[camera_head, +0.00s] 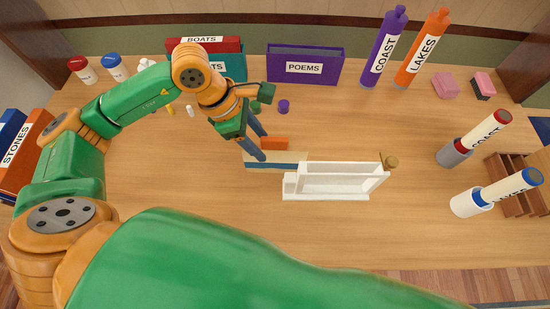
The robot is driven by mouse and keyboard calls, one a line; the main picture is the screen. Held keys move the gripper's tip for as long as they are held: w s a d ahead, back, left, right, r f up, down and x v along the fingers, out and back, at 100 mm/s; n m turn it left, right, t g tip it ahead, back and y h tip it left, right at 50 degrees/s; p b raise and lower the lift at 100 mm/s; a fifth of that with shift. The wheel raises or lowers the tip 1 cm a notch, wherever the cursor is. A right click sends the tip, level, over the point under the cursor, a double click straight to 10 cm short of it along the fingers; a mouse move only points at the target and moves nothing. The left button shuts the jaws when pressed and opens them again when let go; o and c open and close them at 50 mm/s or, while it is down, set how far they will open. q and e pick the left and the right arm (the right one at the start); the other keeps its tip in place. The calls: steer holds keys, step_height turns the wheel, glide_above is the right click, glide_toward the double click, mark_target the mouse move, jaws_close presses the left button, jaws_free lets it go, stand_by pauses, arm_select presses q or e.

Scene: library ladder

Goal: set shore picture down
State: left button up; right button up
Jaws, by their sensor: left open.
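A flat panel striped blue, pale and tan, which looks like the shore picture (285,158), is on the table just left of a white frame-like stand (335,183). Whether it lies flat or leans, I cannot tell. My left gripper (257,143) reaches down at the panel's left end with its blue-grey fingers apart. One fingertip overlaps the panel in view; I cannot tell whether it touches. The fingers hide part of the panel's left end. My right gripper is not in view.
An orange block (275,143) is just behind the panel. A purple POEMS box (304,67) and tall COAST (384,48) and LAKES (422,50) tubes stand at the back. Tubes in holders and a brown rack (510,190) are at right. The front right table is clear.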

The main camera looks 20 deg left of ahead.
mark_target(275, 154)
arm_select(q)
steer(key=shift+d+f, duration=0.2)
steer(key=shift+f, duration=0.2)
steer(key=x, duration=0.2)
steer(key=p+x, duration=0.1)
steer(key=x, duration=0.1)
steer(key=w+p+x, duration=0.1)
steer(key=x, duration=0.1)
steer(key=shift+d+r, duration=0.1)
steer(key=shift+d, duration=0.2)
jaws_close()
